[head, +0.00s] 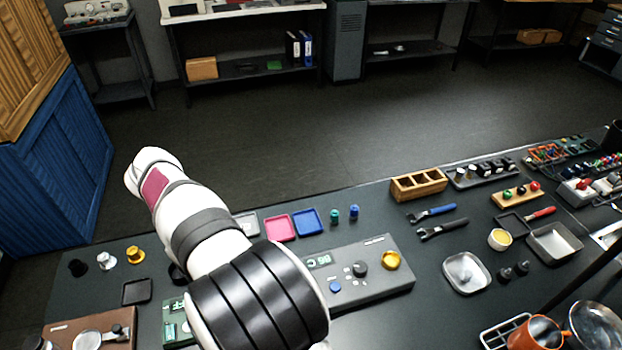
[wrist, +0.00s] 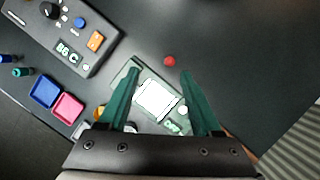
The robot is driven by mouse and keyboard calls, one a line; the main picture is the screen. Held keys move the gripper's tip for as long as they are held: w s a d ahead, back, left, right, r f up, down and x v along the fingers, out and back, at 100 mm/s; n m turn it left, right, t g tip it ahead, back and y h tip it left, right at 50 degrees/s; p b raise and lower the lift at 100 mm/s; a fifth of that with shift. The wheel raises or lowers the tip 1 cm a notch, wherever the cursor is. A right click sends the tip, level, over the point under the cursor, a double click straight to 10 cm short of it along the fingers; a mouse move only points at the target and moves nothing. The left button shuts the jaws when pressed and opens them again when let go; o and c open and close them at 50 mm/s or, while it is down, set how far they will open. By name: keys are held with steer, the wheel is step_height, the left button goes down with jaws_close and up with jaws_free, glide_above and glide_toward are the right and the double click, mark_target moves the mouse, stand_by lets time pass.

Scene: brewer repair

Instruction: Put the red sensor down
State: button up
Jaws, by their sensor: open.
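A small round red piece, which I take to be the red sensor (wrist: 169,61), shows in the wrist view on the dark table, just beyond my fingertips and beside a grey-green device with a bright white panel (wrist: 157,98). My gripper (wrist: 160,74) is open, with its two green fingers apart and nothing held between them. The red piece lies ahead of the gap, apart from both fingers. In the head view my arm hides the gripper and this spot; only the edge of a green board (head: 172,322) shows beside the arm.
A grey control box (head: 372,280) stands right of my arm. Pink (head: 280,228) and blue (head: 307,222) trays lie behind it, with small teal (head: 334,215) and blue (head: 354,211) cylinders. A black tray (head: 136,291) lies left. Bare table shows around the red piece.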

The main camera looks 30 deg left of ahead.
steer(key=s+a+f+n, duration=0.2)
steer(key=s+a+f, duration=0.1)
steer(key=s, duration=0.1)
steer(key=shift+t, duration=0.3)
steer(key=x, duration=1)
steer(key=w+x, duration=0.1)
steer(key=x, duration=0.4)
steer(key=shift+d+f, duration=0.1)
jaws_close()
